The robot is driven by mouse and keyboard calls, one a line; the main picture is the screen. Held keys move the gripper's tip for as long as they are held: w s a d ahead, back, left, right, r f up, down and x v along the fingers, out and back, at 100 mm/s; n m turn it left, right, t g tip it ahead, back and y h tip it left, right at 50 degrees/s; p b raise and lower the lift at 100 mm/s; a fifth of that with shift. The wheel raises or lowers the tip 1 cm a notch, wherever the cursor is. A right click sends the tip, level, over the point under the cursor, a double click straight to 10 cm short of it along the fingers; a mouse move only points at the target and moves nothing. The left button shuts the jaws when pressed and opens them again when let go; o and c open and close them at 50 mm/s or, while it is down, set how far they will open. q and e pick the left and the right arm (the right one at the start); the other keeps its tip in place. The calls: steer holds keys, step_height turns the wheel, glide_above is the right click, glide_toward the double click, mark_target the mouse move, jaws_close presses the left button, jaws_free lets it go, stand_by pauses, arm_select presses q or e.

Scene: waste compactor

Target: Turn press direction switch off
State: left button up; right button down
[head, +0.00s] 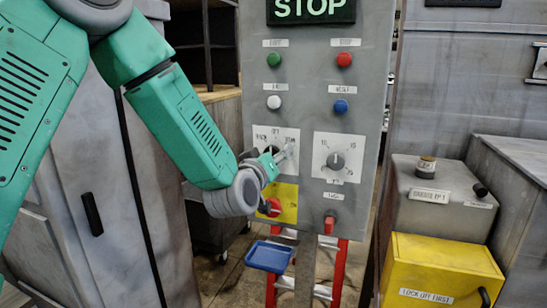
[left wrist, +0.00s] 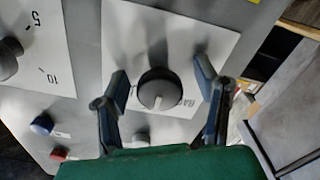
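The press direction switch is a dark round knob (left wrist: 158,88) on a white plate, which carries partly hidden lettering; its pale pointer line points down in the left wrist view. In the head view the plate (head: 262,134) is on the grey control panel, and my left gripper covers the knob. My left gripper (head: 281,157) is open in front of the plate. In the left wrist view its two fingers (left wrist: 162,76) stand apart, one on each side of the knob, with gaps visible. Whether they reach its depth I cannot tell. My right gripper is not in view.
A second dial (head: 336,160) is to the right on the panel. Green, red, white and blue buttons (head: 341,106) are above. Red switches (head: 274,207) are below, one on a yellow plate. A yellow box (head: 440,272) and a red ladder (head: 338,270) stand nearby.

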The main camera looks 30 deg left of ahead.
arm_select(q)
steer(key=shift+s, duration=0.15)
steer(key=shift+s+r, duration=0.1)
steer(key=shift+s, duration=0.25)
steer(key=v, duration=0.6)
steer(key=shift+s+d, duration=0.15)
steer(key=shift+d, duration=0.05)
